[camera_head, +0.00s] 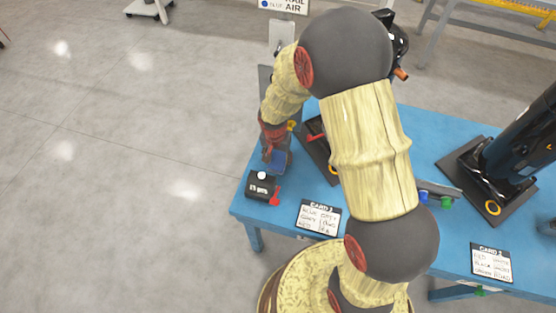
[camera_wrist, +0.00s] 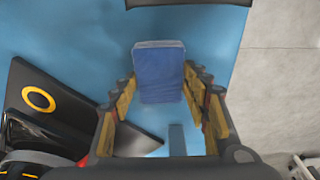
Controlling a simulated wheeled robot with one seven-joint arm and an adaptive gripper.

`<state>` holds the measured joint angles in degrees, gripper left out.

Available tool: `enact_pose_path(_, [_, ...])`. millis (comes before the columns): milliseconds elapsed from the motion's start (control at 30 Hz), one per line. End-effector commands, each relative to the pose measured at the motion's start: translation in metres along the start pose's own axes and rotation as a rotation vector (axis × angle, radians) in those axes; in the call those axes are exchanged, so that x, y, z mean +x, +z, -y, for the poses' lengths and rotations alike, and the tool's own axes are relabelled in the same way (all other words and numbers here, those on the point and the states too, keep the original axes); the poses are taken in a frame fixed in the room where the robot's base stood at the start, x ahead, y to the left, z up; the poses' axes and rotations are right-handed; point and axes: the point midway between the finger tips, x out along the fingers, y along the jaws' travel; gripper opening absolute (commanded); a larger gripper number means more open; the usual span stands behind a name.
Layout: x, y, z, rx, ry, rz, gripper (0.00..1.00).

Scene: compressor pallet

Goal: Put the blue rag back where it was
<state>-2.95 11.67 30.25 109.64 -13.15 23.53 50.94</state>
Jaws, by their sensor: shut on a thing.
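The blue rag (camera_wrist: 160,75) is a folded rectangular pad between the two yellow-and-black fingers of my gripper (camera_wrist: 162,92) in the wrist view. My gripper is shut on it by its sides. In the head view, the rag (camera_head: 279,162) shows at the end of my gripper (camera_head: 270,152), over the left part of the blue table (camera_head: 250,205). I cannot tell whether the rag touches the table top or hangs just above it.
A black box with a white knob and a red part (camera_head: 262,187) stands just in front of the rag. A card (camera_head: 318,217) lies to its right. A black plate with a yellow ring (camera_wrist: 40,100) lies left in the wrist view. My arm hides the table's middle.

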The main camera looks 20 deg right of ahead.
Motion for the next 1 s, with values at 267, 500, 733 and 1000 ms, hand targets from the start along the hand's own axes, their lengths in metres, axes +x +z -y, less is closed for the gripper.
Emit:
enact_pose_path(267, [0.0006, -0.0005, 0.0004, 0.0, -0.002, -0.002, 0.26])
enact_pose_path(500, [0.0001, -0.0004, 0.0003, -0.001, -0.001, -0.001, 0.59])
enact_pose_path(733, [0.0001, -0.0004, 0.0003, -0.001, -0.001, -0.001, 0.64])
enact_pose_path(1000, [-0.0079, -0.0011, 0.0005, -0.001, -0.002, -0.002, 0.64])
